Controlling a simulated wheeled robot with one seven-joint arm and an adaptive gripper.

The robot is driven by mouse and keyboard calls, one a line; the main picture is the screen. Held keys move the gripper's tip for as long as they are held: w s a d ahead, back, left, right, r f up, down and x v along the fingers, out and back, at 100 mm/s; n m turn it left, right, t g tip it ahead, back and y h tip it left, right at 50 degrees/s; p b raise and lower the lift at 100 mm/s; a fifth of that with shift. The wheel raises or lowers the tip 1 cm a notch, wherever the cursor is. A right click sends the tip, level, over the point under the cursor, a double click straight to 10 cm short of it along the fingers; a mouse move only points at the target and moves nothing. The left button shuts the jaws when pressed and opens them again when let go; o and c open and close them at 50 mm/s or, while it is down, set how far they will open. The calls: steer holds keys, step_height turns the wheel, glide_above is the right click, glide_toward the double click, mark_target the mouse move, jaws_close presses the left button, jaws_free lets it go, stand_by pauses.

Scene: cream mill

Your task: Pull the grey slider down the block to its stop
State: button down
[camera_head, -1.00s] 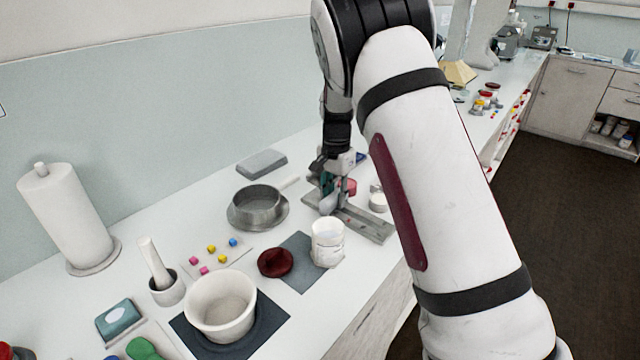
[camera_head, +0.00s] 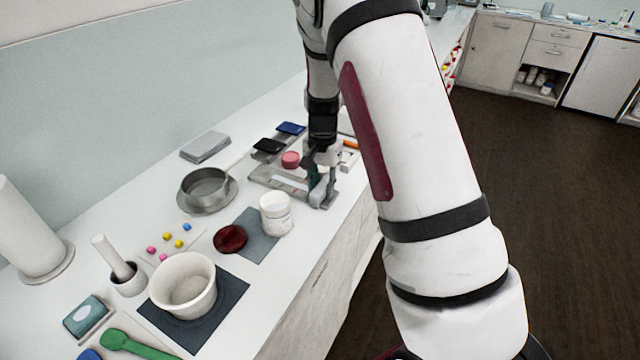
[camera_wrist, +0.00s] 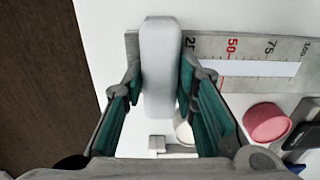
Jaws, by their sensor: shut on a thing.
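The grey slider (camera_wrist: 160,50) is a pale, rounded upright piece between the two green-padded fingers of my gripper (camera_wrist: 159,78). My gripper (camera_head: 319,188) is shut on it, with a finger on each side. The block (camera_wrist: 262,45) is a flat grey bar with a pale slot and a printed scale showing 25, a red 50, 75 and 100. The slider stands at the low-number end, left of the 25 in the wrist view. In the head view the block (camera_head: 262,178) lies on the bench and the slider is at its near right end. The stop itself is not clearly visible.
A pink round piece (camera_head: 290,159) lies behind the block, with dark and blue trays beyond. A white jar (camera_head: 276,215), a grey pan (camera_head: 205,187) and a dark red lid (camera_head: 230,239) stand to the left. The bench's front edge is close to the block's near end.

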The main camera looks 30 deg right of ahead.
mark_target(324, 185)
steer(key=c, duration=1.3)
jaws_free()
steer(key=shift+s+d, duration=0.2)
steer(key=shift+r, duration=0.1)
steer(key=shift+r, duration=0.3)
step_height(324, 185, up, 11)
steer(key=shift+r, duration=0.1)
